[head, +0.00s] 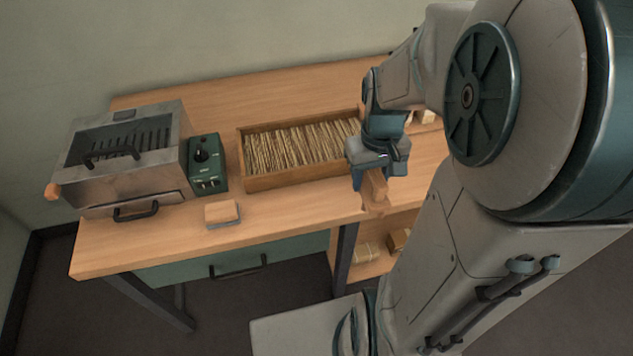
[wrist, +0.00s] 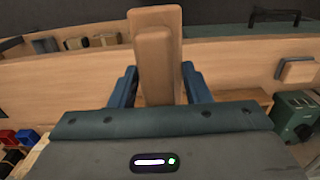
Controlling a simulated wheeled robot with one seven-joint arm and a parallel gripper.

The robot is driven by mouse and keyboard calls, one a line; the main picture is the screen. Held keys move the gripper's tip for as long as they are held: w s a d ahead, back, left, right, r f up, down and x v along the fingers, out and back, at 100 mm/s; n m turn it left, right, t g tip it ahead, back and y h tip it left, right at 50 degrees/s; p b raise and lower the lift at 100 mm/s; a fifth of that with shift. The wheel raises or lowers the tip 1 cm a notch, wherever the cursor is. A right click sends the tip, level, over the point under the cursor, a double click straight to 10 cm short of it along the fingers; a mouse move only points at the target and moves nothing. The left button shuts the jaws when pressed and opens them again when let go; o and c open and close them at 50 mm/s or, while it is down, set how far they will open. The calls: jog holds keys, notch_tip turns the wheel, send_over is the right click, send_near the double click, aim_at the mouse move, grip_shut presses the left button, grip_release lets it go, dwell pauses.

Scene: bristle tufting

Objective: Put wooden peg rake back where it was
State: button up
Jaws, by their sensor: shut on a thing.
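The wooden peg rake (head: 375,190) is a light brown piece hanging below my gripper (head: 371,170), over the bench's front edge right of the tray. In the wrist view the rake (wrist: 154,45) is a wooden bar with a wider end, standing out between the blue fingers of my gripper (wrist: 158,88). My gripper is shut on it. Its pegs cannot be made out. In the head view it appears clear of the bench top, though the exact gap cannot be told.
A wooden tray (head: 285,183) of bristle bundles stands left of my gripper. A metal slotted box (head: 150,173) and green control box (head: 207,165) stand further left. A wooden block with grey base (head: 221,212) lies near the front edge. Bare bench (head: 120,240) shows at front left.

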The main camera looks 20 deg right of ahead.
jog(key=shift+w+a+f+p, duration=0.15)
jog(key=shift+w+a+f, duration=1.05)
jog(key=shift+w+f, duration=0.45)
jog(key=shift+w+a+f+p, duration=0.1)
jog(key=shift+w+a+f, duration=1.2)
jog(key=shift+f, duration=0.65)
jog(key=shift+w+a+f+p, duration=0.15)
jog(key=shift+w+a+f, duration=0.95)
jog(key=shift+w+f, duration=0.6)
jog(key=shift+s+f, duration=0.15)
jog(key=shift+f, duration=0.05)
jog(key=shift+f, duration=0.15)
jog(key=o, duration=1.1)
